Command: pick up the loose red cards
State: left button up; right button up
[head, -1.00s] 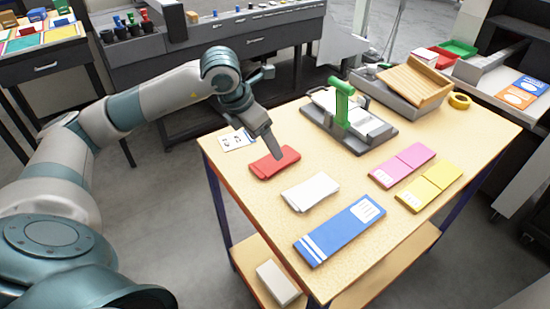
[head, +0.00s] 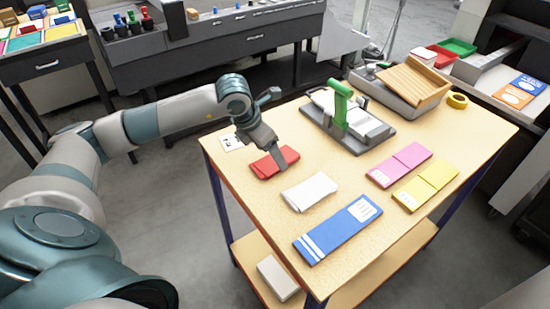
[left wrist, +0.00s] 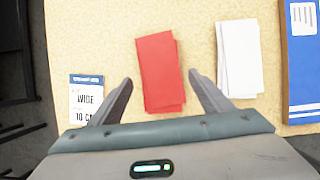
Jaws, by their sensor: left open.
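The loose red cards (head: 268,164) lie in a slightly uneven stack on the tabletop, near its left edge. In the left wrist view the red cards (left wrist: 159,72) lie between and ahead of the two spread fingers. My left gripper (head: 275,165) is just over the stack in the head view, and its open fingers (left wrist: 160,85) show in the left wrist view with nothing between them gripped. Whether the fingers touch the cards cannot be told. My right gripper is not in view.
White cards (head: 310,192) lie close to the right of the red stack, then a blue pack (head: 338,230). A printed label card (head: 231,141) lies to the left. A green-handled device (head: 340,110) stands behind. Pink cards (head: 399,165) and yellow cards (head: 425,186) lie further right.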

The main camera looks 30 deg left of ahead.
pick_arm(q)
jog(key=shift+p+x, duration=0.35)
jog(key=shift+x, duration=1)
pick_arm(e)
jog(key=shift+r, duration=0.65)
pick_arm(q)
jog(key=shift+c, duration=0.4)
jog(key=c, duration=1.1)
jog(key=shift+r, duration=0.15)
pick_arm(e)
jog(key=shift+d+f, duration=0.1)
